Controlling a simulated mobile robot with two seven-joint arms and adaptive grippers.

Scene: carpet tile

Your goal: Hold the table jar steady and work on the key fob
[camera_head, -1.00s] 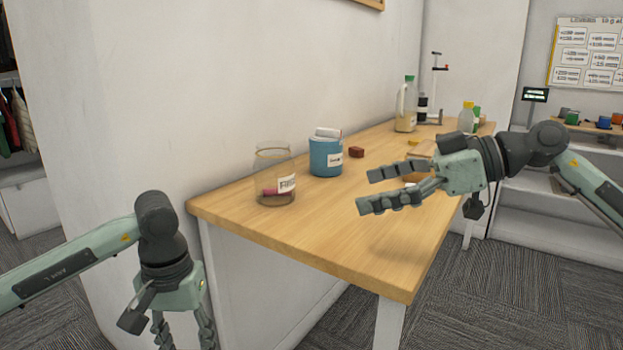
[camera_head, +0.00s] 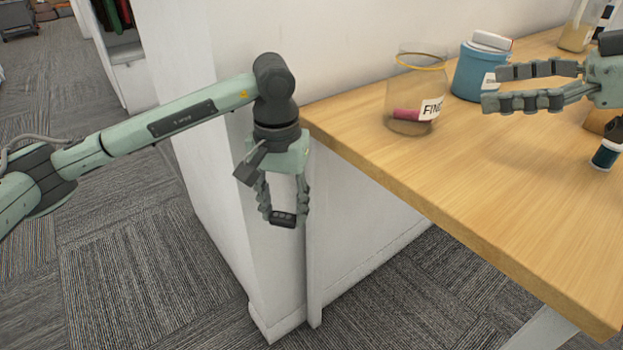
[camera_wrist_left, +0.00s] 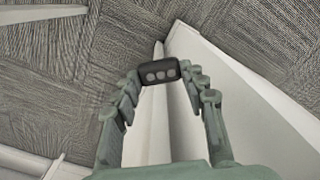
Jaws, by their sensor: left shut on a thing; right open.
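The key fob (camera_head: 284,219) is small and black with three grey round buttons. My left gripper (camera_head: 283,211) points down beside the table's left end, below its top, and is shut on the fob at its fingertips. The left wrist view shows the fob (camera_wrist_left: 160,72) between both fingers, over the floor. The clear glass jar (camera_head: 416,84) stands upright on the table, with a yellowish rim, a partly readable white label and a pink thing inside. My right gripper (camera_head: 494,87) is open and empty, right of the jar and apart from it.
A blue pot (camera_head: 470,76) with a white object on top stands behind the jar. A small dark bottle (camera_head: 606,150) is at the right edge. The wooden table (camera_head: 500,190) is clear in front. A white wall (camera_head: 310,40) rises behind it.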

